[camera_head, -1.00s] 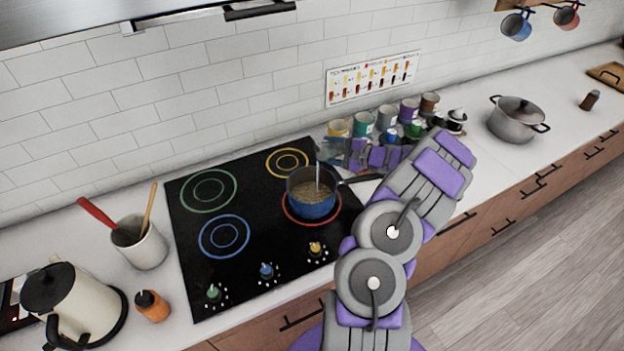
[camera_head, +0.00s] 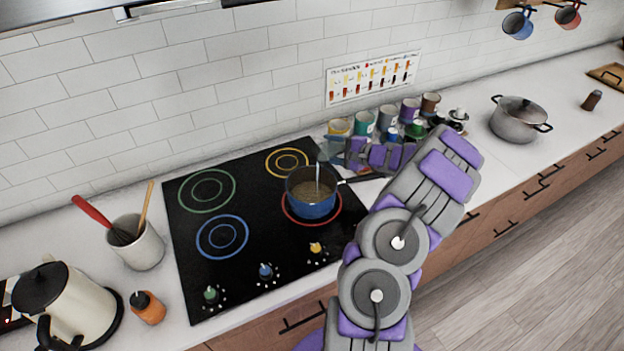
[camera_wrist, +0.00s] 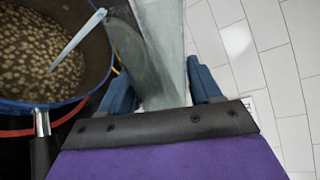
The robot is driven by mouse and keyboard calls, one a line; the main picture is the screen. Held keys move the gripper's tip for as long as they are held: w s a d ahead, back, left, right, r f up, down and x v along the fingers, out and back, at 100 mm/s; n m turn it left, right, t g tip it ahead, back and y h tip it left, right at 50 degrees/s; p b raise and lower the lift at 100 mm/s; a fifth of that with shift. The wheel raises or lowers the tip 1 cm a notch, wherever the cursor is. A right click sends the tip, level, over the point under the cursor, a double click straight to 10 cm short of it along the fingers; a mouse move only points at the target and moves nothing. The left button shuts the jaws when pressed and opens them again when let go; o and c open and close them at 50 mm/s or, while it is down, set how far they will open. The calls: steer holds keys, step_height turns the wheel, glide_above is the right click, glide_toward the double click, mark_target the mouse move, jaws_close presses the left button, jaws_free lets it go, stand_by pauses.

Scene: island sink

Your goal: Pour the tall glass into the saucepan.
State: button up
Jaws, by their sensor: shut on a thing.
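The tall glass (camera_wrist: 160,35) is clear and greyish, held between the two blue fingertips of my gripper (camera_wrist: 163,88) in the wrist view. In the head view, my gripper (camera_head: 338,150) is just behind and right of the saucepan rim, above the cooktop's back right; the glass is hard to make out there. The blue saucepan (camera_head: 311,208) stands on the red-ringed burner with its dark handle pointing right.
Several coloured cups (camera_head: 364,124) stand behind my gripper near the wall. A grey lidded pot (camera_head: 518,122) is farther right. A utensil crock (camera_head: 139,243), orange bottle (camera_head: 148,308) and kettle (camera_head: 70,305) stand left of the cooktop (camera_head: 200,285). The other burners are clear.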

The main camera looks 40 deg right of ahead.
steer(key=shift+f+n+b, duration=0.1)
steer(key=shift+n+b, duration=0.2)
steer(key=shift+b, duration=0.5)
steer(key=shift+s+a+f+n+h+b, duration=0.15)
steer(key=shift+a+n+b, duration=0.25)
steer(key=shift+b, duration=0.9)
steer(key=shift+a+f+n+h+b, duration=0.1)
steer(key=shift+a+n+h+b, duration=0.25)
steer(key=shift+b, duration=0.95)
steer(key=shift+a+r+n+b, duration=0.2)
steer(key=shift+r+n+b, duration=0.35)
steer(key=shift+b, duration=1.05)
steer(key=shift+a+r+n+b, duration=0.15)
steer(key=shift+r+n+b, duration=0.15)
steer(key=shift+b, duration=0.45)
steer(key=p, duration=0.2)
steer(key=m+p, duration=0.1)
steer(key=p, duration=0.1)
steer(key=shift+d+f, duration=0.25)
steer(key=shift+d+f+m+p, duration=0.1)
steer(key=shift+f+m+p, duration=0.3)
steer(key=shift+p, duration=0.65)
steer(key=shift+d+r+p, duration=0.1)
steer(key=shift+d+p, duration=0.15)
steer(key=shift+p, duration=0.05)
steer(key=shift+m, duration=0.3)
